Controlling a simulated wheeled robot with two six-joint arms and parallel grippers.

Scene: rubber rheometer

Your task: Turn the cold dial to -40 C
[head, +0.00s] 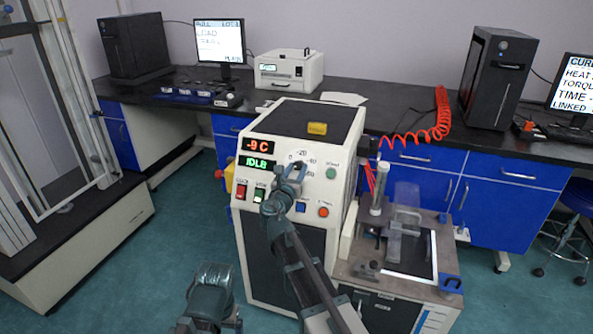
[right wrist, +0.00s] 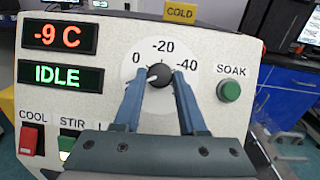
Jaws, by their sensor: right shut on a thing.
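The cold dial (right wrist: 160,75) is a dark round knob on a pale disc marked 0, -20 and -40 in the right wrist view. A white mark shows on its left side, a little below the 0 label. A yellow COLD tag (right wrist: 180,12) is above it. My right gripper (right wrist: 158,84) has one blue finger on each side of the knob and is shut on it. In the head view the right gripper (head: 292,172) reaches the machine's front panel and partly covers the dial. The red display (right wrist: 58,35) reads -9 C. My left gripper's fingers do not show.
The green display (right wrist: 60,76) reads IDLE. A green SOAK button (right wrist: 229,91) is right of the dial. A red COOL switch (right wrist: 29,139) and a green STIR switch (head: 259,194) are lower left. A clear-shielded fixture (head: 405,220) stands right of the machine (head: 341,125).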

